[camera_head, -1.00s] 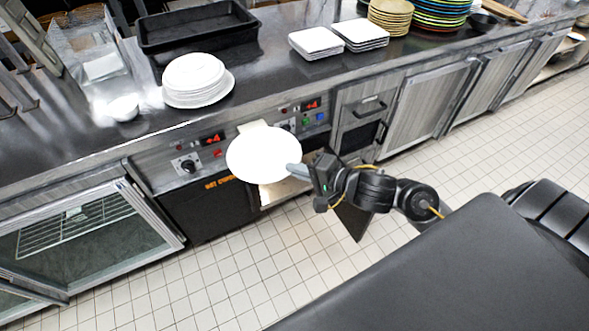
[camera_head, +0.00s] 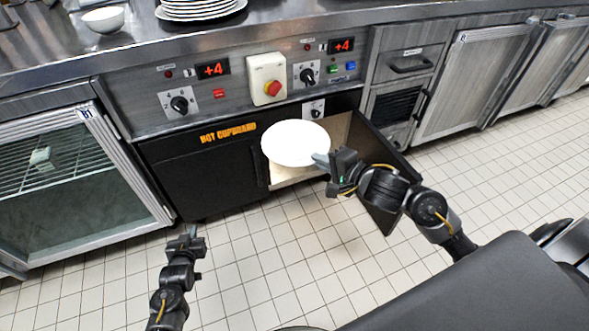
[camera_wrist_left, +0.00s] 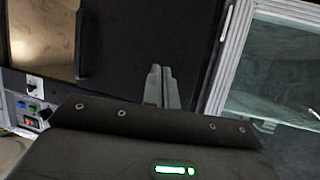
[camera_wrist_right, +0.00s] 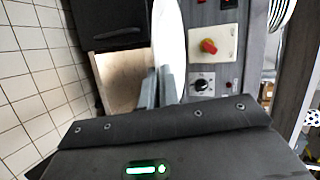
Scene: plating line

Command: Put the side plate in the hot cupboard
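The white side plate (camera_head: 296,143) is held near its right edge by my right gripper (camera_head: 324,161), which is shut on it. In the right wrist view the plate (camera_wrist_right: 170,45) appears edge-on between the fingers (camera_wrist_right: 157,86). The hot cupboard (camera_head: 205,170) has a black front with orange lettering. Its left door is shut and its right door (camera_head: 385,190) stands open. The plate is in front of the upper part of the opening (camera_head: 290,176) and hides some of it. My left gripper (camera_head: 190,236) is empty, its fingers (camera_wrist_left: 160,86) together, low before the shut door.
A stack of plates (camera_head: 200,8) and a bowl (camera_head: 103,19) stand on the counter. A glass-fronted cabinet (camera_head: 75,170) is at left. The tiled floor (camera_head: 270,245) in front is clear.

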